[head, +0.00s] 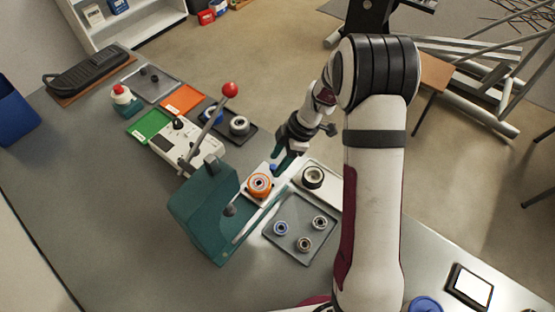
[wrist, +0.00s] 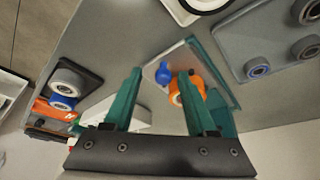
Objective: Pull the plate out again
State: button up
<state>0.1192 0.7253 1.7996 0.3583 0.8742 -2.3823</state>
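The pale plate (head: 250,197) lies on the base of the teal press (head: 203,210) and carries an orange wheel (head: 259,185). A blue knob (wrist: 163,73) stands at the plate's outer end. My gripper (wrist: 160,74) is open. In the wrist view the knob shows between its two teal fingertips, with gaps on both sides. I cannot tell whether the fingers are level with the knob. In the wrist view the right finger partly hides the orange wheel. In the head view my gripper is just above the knob.
A white tray with a dark-centred wheel (head: 313,177) is right of the plate. A grey tray (head: 290,250) with small bearings is in front. The press lever has a red ball (head: 230,89). A dark tray with wheels (head: 239,126), green and orange trays stand behind.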

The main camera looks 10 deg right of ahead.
jog(key=v, duration=1.6)
jog(key=shift+f, duration=0.1)
jog(key=s+a+r+m+h, duration=0.1)
jog(key=s+a+m, duration=0.1)
jog(key=s+m, duration=0.9)
jog(key=s+a+r+m+h, duration=0.1)
jog(key=s+a+m, duration=0.2)
jog(key=s+m, duration=0.9)
jog(key=s, duration=0.4)
jog(key=shift+s+a+r+m+h, duration=0.3)
jog(key=shift+s+a+r, duration=0.05)
jog(key=shift+s, duration=0.05)
